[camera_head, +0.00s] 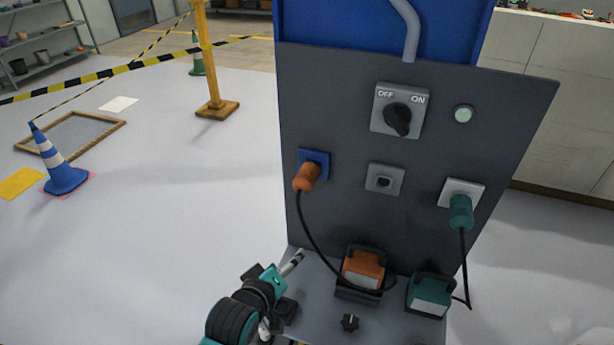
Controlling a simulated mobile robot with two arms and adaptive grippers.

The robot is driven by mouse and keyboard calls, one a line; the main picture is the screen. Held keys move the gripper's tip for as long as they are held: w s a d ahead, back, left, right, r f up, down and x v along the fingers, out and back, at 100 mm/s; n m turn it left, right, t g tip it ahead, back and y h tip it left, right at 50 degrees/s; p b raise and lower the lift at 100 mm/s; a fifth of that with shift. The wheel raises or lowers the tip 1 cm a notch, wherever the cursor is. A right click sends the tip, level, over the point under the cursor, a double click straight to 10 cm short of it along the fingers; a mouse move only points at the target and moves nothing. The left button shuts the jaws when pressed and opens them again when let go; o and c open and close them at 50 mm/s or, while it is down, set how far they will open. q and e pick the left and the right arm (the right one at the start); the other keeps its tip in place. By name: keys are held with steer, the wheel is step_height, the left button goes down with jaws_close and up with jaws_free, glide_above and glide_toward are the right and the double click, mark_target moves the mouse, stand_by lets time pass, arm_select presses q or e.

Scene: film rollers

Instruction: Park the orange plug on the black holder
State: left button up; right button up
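The orange plug (306,178) sits in the blue socket (318,158) on the left of the dark grey panel. Its black cable hangs down and curves to the orange box (363,268) on the ledge below. A grey plate with a small black fitting (384,181) is on the panel, right of the plug; I cannot tell for certain that it is the black holder. My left gripper (288,282) is low at the ledge's left edge, below the plug and apart from it. Its finger opening is not clear. My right gripper is not in view.
A teal plug (460,211) sits in a white socket at right, cabled to a teal box (430,294). An OFF/ON rotary switch (399,112) and a pale green button (464,114) are above. A black knob (350,322) is on the ledge. The floor at left holds a blue cone (62,168).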

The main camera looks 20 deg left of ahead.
mark_target(308, 174)
arm_select(q)
steer(key=w+r+n+t, duration=0.2)
steer(key=r, duration=0.2)
steer(key=w+r+n+t, duration=0.2)
steer(key=r+n, duration=0.1)
steer(key=r, duration=0.2)
steer(key=w+r+n+t, duration=0.2)
steer(key=r+n, duration=0.1)
steer(key=r, duration=0.2)
steer(key=shift+d+r, duration=0.1)
steer(key=shift+r, duration=0.05)
steer(key=shift+w, duration=0.1)
steer(key=w+b, duration=0.1)
steer(key=w, duration=0.4)
steer(key=shift+d+b, duration=0.1)
steer(key=shift+b, duration=0.2)
steer(key=shift+w+p, duration=0.3)
steer(key=shift+w, duration=1.65)
steer(key=shift+p, duration=0.6)
jaws_close()
steer(key=shift+s, duration=0.1)
